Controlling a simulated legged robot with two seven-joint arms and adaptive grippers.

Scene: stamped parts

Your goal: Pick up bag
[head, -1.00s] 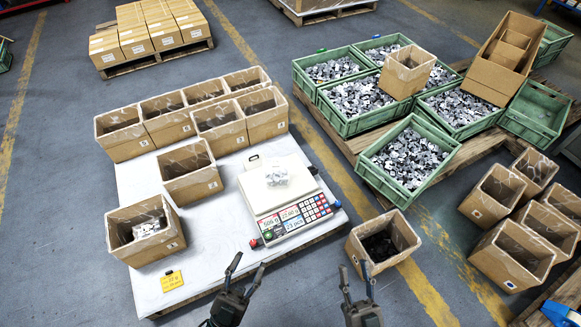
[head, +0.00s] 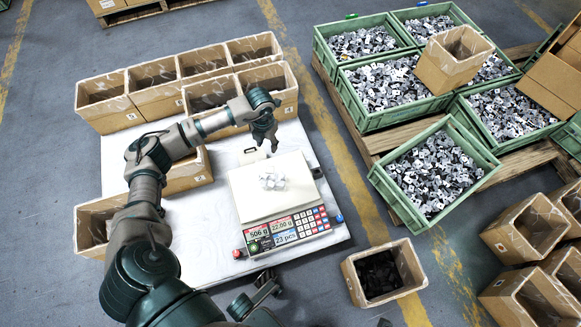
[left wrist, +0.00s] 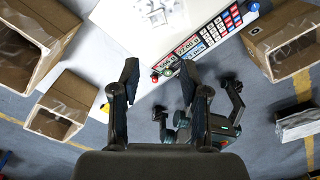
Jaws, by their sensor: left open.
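The bag (head: 272,181) is a small clear bag of shiny metal parts lying on the pan of the scale (head: 254,202). It also shows at the top edge of the left wrist view (left wrist: 155,12). My left gripper (head: 266,142) is open and empty, and appears in the head view near the back edge of the scale, apart from the bag. Its two fingers (left wrist: 157,88) are spread in the left wrist view. My right gripper (left wrist: 197,105) is below the scale's front edge in that view, its fingers apart and empty.
Cardboard boxes (head: 155,88) stand in rows behind the scale on the white-topped pallet (head: 205,255). A box with dark contents (head: 347,272) stands on the floor at right. Green crates of metal parts (head: 466,199) fill the right pallet.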

